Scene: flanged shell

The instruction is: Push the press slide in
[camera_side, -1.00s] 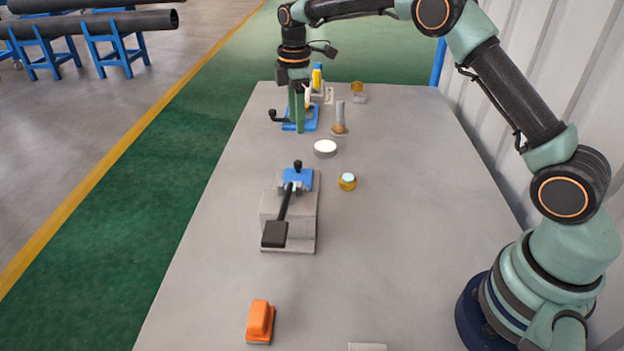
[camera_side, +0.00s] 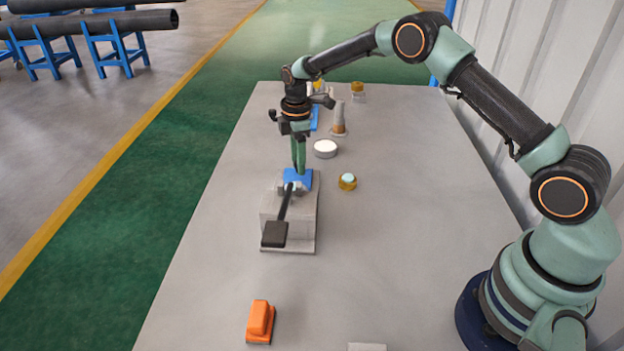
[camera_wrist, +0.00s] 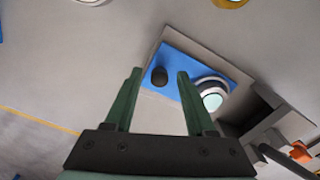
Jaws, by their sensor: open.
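The press (camera_side: 305,215) is a grey block on the table with a long black lever (camera_side: 274,234) pointing toward the camera. Its blue slide (camera_side: 305,178) lies at the far end of the block. In the wrist view the blue slide (camera_wrist: 190,68) carries a black knob (camera_wrist: 159,76) and a round pale piece in a light ring (camera_wrist: 212,98). My gripper (camera_side: 299,170) points down over the slide, its green fingers open. In the wrist view the knob shows between the fingertips of my gripper (camera_wrist: 158,77); I cannot tell if they touch it.
A white-topped disc (camera_side: 325,148), a brass ring with a pale top (camera_side: 348,182) and a grey cone (camera_side: 339,119) stand behind and right of the press. An orange block (camera_side: 261,321) lies at the front. The table right of the press is mostly clear.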

